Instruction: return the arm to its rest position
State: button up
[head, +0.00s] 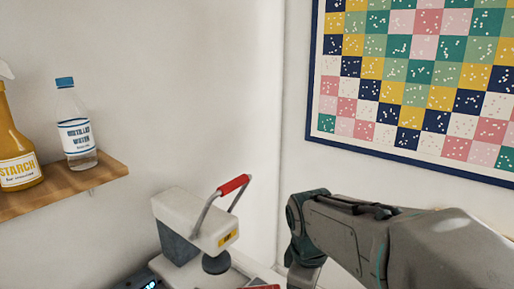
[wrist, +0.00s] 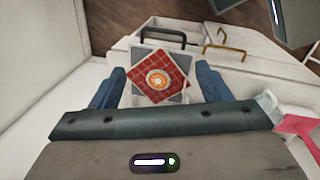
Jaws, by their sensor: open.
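My gripper (wrist: 160,72) is open in the wrist view, with one blue-grey finger on each side. I see no finger touching the square. In the head view my arm reaches in from the right, and my gripper (head: 304,272) points down at the bottom edge, its tips cut off or hidden.
A white press (head: 190,212) with a red-grip handle (head: 234,184) stands left of my gripper. A wooden shelf (head: 70,187) holds a starch bottle (head: 18,140) and a water bottle (head: 75,130). A quilt (head: 420,75) hangs behind my arm. A pink-red piece (wrist: 302,126) lies at right.

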jog(key=s+d+f+m+t, duration=0.1)
jog(key=s+d+m, duration=0.3)
jog(key=s+m, duration=0.5)
jog(key=shift+d+f+m+y, duration=0.2)
jog(key=shift+d+m+y, duration=0.2)
jog(key=shift+m, duration=1.4)
